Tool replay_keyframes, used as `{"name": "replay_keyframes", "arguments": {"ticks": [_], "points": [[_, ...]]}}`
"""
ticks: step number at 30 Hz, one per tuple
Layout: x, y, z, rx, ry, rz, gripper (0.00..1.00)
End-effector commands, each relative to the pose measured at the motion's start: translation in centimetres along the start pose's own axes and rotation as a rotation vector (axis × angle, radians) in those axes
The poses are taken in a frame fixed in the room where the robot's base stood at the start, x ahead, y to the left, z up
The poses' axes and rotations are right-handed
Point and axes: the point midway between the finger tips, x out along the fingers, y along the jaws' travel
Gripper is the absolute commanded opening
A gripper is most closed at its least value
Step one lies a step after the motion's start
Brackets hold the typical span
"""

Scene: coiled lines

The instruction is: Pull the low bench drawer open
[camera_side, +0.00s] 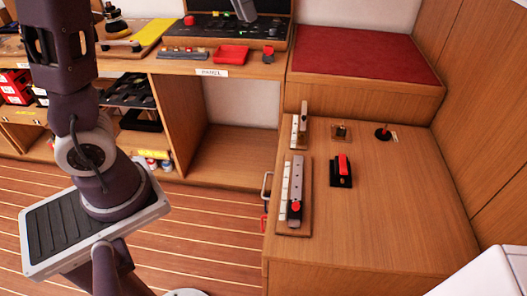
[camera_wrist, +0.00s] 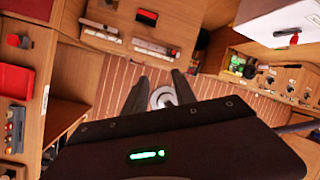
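The low wooden bench (camera_side: 370,220) stands at the right in the side view. A pale bar handle (camera_side: 267,186) is on its left face, with a red piece (camera_side: 264,223) below it. The drawer front is seen too edge-on to tell its outline. In the wrist view the bench top (camera_wrist: 200,14) shows at the top, and I cannot make out the handle there. My gripper (camera_wrist: 160,88) shows two dark fingers spread apart with nothing held between them. They point toward the striped floor, apart from the bench. I cannot pick out the fingertips in the side view.
The bench top carries a long switch panel (camera_side: 295,190), a red-and-black switch (camera_side: 342,170) and a small red knob (camera_side: 383,132). A red cushion (camera_side: 365,50) lies behind. A desk (camera_side: 180,65) with controls stands at the back left. The striped floor (camera_side: 215,235) left of the bench is clear.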

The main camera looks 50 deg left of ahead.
Motion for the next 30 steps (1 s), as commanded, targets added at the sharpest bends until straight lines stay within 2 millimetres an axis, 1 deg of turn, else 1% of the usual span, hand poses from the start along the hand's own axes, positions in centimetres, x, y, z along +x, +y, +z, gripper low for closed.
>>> {"name": "replay_keyframes", "arguments": {"ticks": [1,3,6,12,13,14,18,20,23,24,26,27,29,30], "points": [[0.4,1.1,0.7,-0.133,0.014,0.015,0.33],[0.7,2.4,1.5,-0.32,0.024,0.038,0.33],[1.2,3.9,2.6,-0.552,0.034,0.077,0.33],[2.3,6.2,4.4,-0.949,0.034,0.173,0.33],[2.5,6.5,4.7,-1.003,0.032,0.189,0.33],[3.1,6.6,4.5,-1.018,0.031,0.183,0.33],[7.4,7.6,3.1,-1.013,0.032,0.176,0.33],[9.2,8.1,2.6,-1.013,0.031,0.178,0.33],[12.9,8.9,1.5,-1.014,0.037,0.179,0.33],[14.9,9.3,0.9,-1.014,0.039,0.179,0.33],[18.0,10.1,-0.1,-1.017,0.042,0.18,0.33],[20.3,10.7,-0.8,-1.016,0.043,0.18,0.33],[24.0,11.6,-1.9,-1.018,0.045,0.179,0.33],[26.6,12.2,-2.7,-1.019,0.047,0.18,0.33]]}}
